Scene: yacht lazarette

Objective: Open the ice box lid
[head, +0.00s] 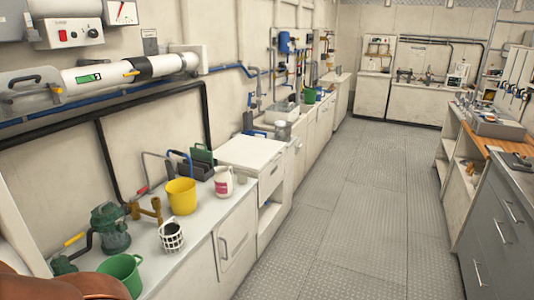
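A white box-like unit with a flat, closed top (253,151) stands in the left row of counters, a little higher than the bench before it. It looks like the ice box, but I cannot be sure. Its front (270,178) faces the aisle and shows a small handle, with an open shelf space below. No other ice box lid is clear to me. My gripper is not in view.
The near left bench holds a green bucket (122,273), a green pump (110,228), a yellow bucket (181,196) and a white jug (223,182). The grey floor aisle (345,200) is clear. Grey drawers (495,225) line the right.

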